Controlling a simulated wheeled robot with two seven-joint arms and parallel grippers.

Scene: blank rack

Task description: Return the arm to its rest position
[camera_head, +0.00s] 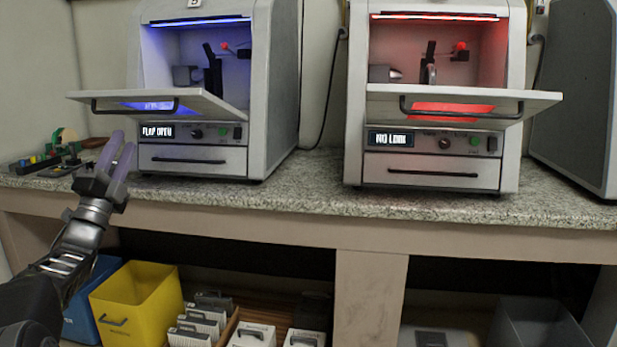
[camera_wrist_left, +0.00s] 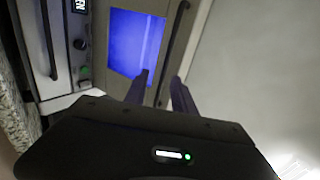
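My left gripper (camera_head: 123,139) is at the left, in front of the counter and just below the open flap (camera_head: 215,103) of the blue-lit machine (camera_head: 272,90). Its two fingers stand apart with nothing between them. In the left wrist view the fingers (camera_wrist_left: 160,77) point toward the flap's blue window (camera_wrist_left: 134,42) and its dark handle (camera_wrist_left: 174,42). I cannot tell how close the fingertips are to the handle, but they are not around it. The blue-lit machine's display reads "FLAP OPEN" (camera_head: 158,132). My right gripper is not in view.
A red-lit machine (camera_head: 518,70) with its flap (camera_head: 465,103) open stands at the right. Small coloured parts (camera_head: 45,158) lie on the speckled counter (camera_head: 310,185) at the left. Below are a yellow bin (camera_head: 137,303), a blue bin (camera_head: 85,310) and several white boxes (camera_head: 195,325).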

